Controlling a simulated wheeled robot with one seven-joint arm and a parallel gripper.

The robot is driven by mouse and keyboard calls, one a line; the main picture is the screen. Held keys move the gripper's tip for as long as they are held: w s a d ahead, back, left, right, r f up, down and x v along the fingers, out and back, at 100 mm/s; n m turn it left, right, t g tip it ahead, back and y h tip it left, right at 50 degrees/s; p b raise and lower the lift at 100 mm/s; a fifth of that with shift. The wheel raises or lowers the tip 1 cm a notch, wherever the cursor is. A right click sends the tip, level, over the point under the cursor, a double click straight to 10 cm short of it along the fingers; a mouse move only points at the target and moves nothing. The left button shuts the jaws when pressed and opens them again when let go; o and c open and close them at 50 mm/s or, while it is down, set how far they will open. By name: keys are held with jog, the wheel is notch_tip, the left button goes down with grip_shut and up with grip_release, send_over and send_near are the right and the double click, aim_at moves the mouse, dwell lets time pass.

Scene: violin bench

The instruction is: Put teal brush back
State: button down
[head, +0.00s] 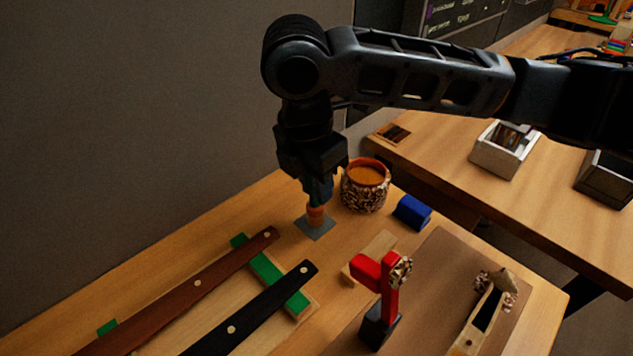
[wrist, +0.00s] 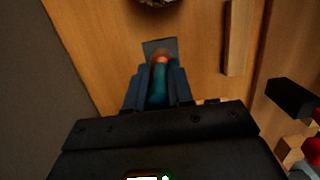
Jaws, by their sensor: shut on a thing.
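The teal brush (wrist: 158,88) is between the fingers of my gripper (wrist: 158,76), which is shut on its handle. The brush points down, and its orange lower part (head: 316,215) shows below the fingers in the head view. My gripper (head: 318,192) is above a small grey square (head: 316,231) on the bench. The brush's lower end is over this square; I cannot tell whether it touches. The fingers hide most of the handle in the head view.
A patterned pot (head: 364,192) with orange-brown contents stands close right of my gripper. A blue block (head: 412,212), a pale wood block (head: 372,256) and a red upright tool (head: 390,290) are further right. Two long fingerboards (head: 190,300) lie over green strips at front left. A grey wall (head: 130,130) borders the left.

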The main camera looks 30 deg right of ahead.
aim_at(309, 208)
jog(key=shift+f, duration=0.2)
jog(key=shift+f, duration=0.2)
jog(key=c, duration=1)
grip_release()
jog(key=shift+r, duration=0.1)
notch_tip(309, 208, up, 12)
jog(key=a, duration=0.1)
jog(key=shift+s+a, duration=0.15)
jog(key=shift+a, duration=0.15)
